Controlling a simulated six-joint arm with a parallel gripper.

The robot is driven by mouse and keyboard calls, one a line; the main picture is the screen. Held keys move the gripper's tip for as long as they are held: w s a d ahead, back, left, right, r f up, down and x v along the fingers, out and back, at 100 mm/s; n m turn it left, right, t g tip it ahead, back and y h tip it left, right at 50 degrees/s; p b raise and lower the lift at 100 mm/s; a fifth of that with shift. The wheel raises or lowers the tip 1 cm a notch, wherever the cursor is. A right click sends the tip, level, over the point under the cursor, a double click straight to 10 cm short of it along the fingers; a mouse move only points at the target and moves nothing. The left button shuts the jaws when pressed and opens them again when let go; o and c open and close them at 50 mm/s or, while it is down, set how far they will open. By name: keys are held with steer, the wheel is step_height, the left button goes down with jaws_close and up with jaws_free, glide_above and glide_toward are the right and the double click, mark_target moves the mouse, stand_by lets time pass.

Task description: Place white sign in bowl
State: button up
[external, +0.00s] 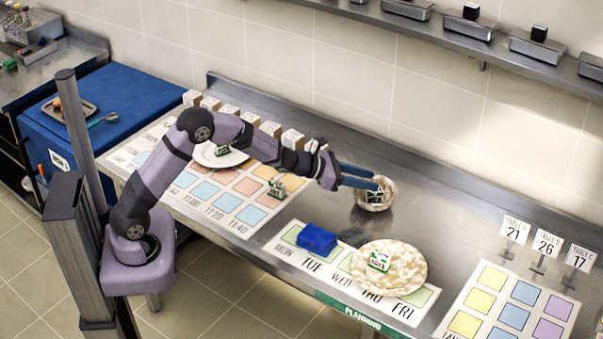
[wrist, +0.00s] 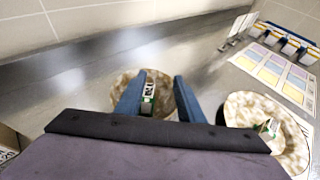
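A small white sign with a green base (external: 374,196) is in the mottled beige bowl (external: 388,203) on the steel counter. In the wrist view the sign (wrist: 148,98) shows between my fingers, nearer the left one, with the bowl (wrist: 166,104) around it. My gripper (external: 381,182) is over the bowl with its two blue fingers apart. It also shows open in the wrist view (wrist: 157,100). I cannot tell whether a finger touches the sign. Similar white-and-green signs are on the mottled plate (external: 408,272), the white plate (external: 205,157) and the coloured chart (external: 240,185).
A blue block (external: 317,239) lies on the weekday chart left of the mottled plate. Table-number signs (external: 547,243) stand at the right. White boxes (external: 230,111) line the back left of the counter. The counter behind and right of the bowl is clear.

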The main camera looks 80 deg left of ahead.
steer(key=b+v, duration=0.1)
steer(key=v, duration=0.5)
steer(key=shift+s+r, duration=0.2)
steer(key=shift+s, duration=0.15)
steer(key=shift+d, duration=0.1)
